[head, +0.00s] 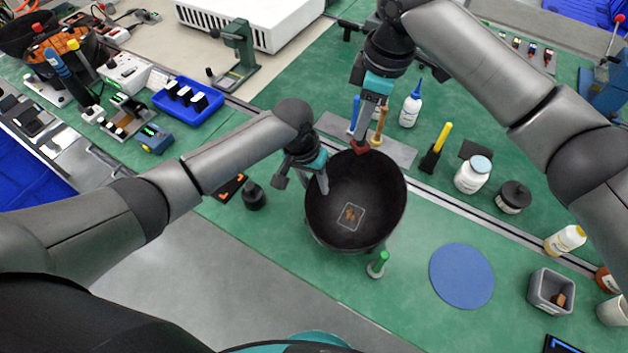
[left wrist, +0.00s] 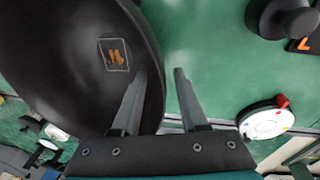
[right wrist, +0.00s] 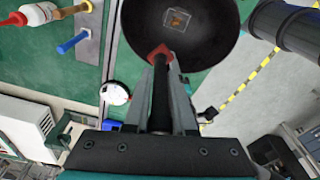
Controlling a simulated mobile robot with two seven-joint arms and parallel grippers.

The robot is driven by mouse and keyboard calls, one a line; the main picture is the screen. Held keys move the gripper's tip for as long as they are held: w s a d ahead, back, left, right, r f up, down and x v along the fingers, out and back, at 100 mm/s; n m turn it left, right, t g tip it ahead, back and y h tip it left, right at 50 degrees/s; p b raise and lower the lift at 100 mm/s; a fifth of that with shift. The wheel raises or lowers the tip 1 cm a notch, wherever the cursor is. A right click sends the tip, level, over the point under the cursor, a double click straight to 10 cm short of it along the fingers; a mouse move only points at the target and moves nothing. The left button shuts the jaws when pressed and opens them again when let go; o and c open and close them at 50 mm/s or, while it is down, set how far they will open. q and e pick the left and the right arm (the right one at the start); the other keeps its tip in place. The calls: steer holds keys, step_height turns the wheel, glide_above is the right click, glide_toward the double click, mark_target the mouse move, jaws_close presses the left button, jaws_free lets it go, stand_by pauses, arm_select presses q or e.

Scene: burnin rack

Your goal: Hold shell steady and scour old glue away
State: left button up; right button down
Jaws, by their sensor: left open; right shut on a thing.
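The shell is a large dark bowl (head: 385,225) on the green bench. A patch of brown old glue (head: 350,215) sits inside a pale square outline on its floor; the patch also shows in the left wrist view (left wrist: 115,54) and right wrist view (right wrist: 176,19). My left gripper (head: 324,180) is open at the bowl's left rim. In the left wrist view its fingers (left wrist: 158,72) lie on either side of the rim line; contact cannot be told. My right gripper (right wrist: 160,62) is shut on a dark-handled scraper with a red head (right wrist: 157,53), near the bowl's far rim (head: 359,151).
A blue disc (head: 461,276) and grey bin (head: 551,290) are at right. A black knob-topped object (head: 253,195) stands at left.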

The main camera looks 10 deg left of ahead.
arm_select(q)
jaws_close()
steer(key=shift+a, duration=0.1)
stand_by(2.2)
